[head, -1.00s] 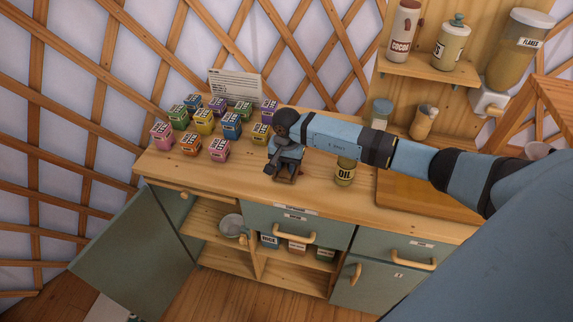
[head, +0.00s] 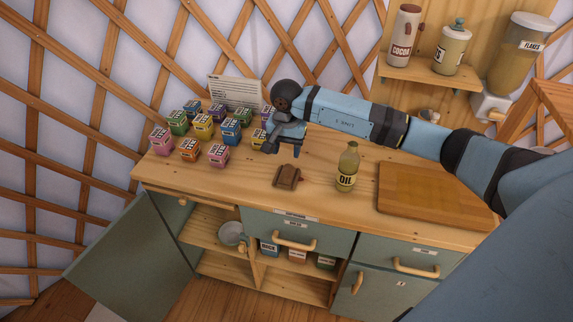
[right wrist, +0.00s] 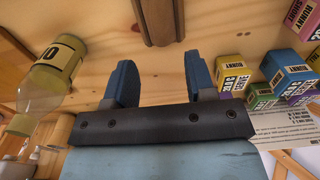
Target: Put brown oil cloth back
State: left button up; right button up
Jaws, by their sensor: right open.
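The brown oil cloth (head: 287,177) lies folded on the wooden counter, left of the oil bottle (head: 347,167). In the right wrist view the cloth (right wrist: 158,20) shows at the top edge, beyond the fingertips and partly cut off. My right gripper (head: 283,144) is behind the cloth in the head view, above the counter near the small boxes. It is open and empty, its two blue fingers (right wrist: 160,72) apart in the right wrist view. The oil bottle (right wrist: 50,82) stands to the left there. My left gripper is not in view.
Several coloured boxes (head: 203,126) stand at the counter's left, with a printed card (head: 236,90) behind. A cutting board (head: 432,190) lies at the right. Below, a cabinet door (head: 135,255) stands open. The counter front (head: 225,187) is clear.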

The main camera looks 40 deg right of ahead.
jog(key=s+a+m+t+y, duration=0.2)
jog(key=s+a+m+y, duration=0.2)
jog(key=a+m+y, duration=0.4)
jog(key=s+a+m+t+y, duration=0.2)
jog(key=s+a+m+y, duration=0.25)
jog(key=a, duration=0.55)
jog(key=s+a+m+t+y, duration=0.2)
jog(key=s+a+m+y, duration=0.1)
jog(key=a+m+y, duration=0.4)
jog(key=s+d+f+n+t+h, duration=0.2)
jog(key=s+d+f+n+h, duration=0.2)
jog(key=n, duration=1.2)
jog(key=s+d+f+n+t+h, duration=0.3)
jog(key=s+f+n+h, duration=0.8)
jog(key=f+n, duration=0.4)
jog(key=shift+s+d+n+h, duration=0.15)
jog(key=shift+d+n+h, duration=0.35)
jog(key=shift+n, duration=0.25)
